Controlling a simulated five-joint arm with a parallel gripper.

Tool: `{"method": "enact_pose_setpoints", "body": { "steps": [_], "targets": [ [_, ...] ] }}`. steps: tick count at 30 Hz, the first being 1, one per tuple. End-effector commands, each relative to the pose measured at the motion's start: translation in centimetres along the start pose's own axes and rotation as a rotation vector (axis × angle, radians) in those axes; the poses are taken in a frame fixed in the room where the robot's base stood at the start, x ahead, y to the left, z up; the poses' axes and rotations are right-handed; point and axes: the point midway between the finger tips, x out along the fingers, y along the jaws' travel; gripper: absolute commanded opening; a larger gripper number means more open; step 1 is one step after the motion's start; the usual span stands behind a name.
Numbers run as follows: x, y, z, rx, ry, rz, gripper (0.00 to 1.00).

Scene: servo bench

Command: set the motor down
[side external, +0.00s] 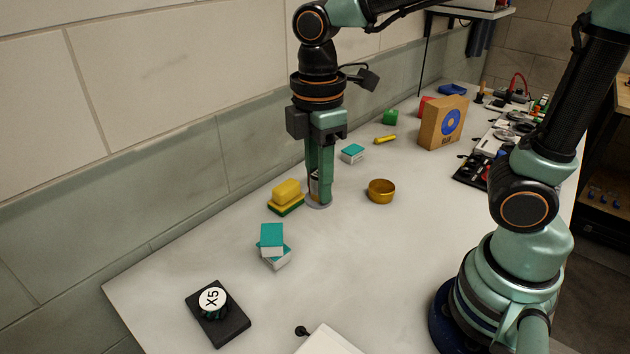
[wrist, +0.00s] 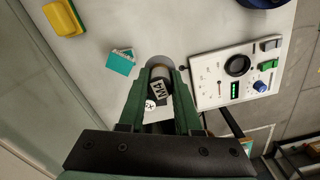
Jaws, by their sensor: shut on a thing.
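My gripper (side external: 319,202) points straight down over the white bench, left of centre in the side view. Its green fingers are shut on the motor (side external: 314,183), a small dark cylinder with a pale label, mostly hidden between them. The disc also shows past the fingertips in the wrist view (wrist: 160,60).
A yellow and green sponge (side external: 286,195) stands close left of my gripper. A brass bowl (side external: 381,191) is to the right. Stacked teal-and-white boxes (side external: 272,238) and a black block (side external: 232,325) with an "X5" disc (side external: 212,301) are nearer. A cardboard box (side external: 430,128) stands farther back.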

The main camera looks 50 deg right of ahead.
Motion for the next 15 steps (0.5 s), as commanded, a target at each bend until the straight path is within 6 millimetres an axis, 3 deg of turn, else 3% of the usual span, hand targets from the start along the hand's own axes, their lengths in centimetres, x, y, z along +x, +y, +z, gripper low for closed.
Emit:
{"method": "enact_pose_setpoints", "body": {
  "steps": [6,15],
  "targets": [
    [-0.1,4.0,6.2,0.052,0.005,0.003,0.0],
    [-0.1,6.5,13.4,0.088,0.008,0.006,0.0]
  ]
}}
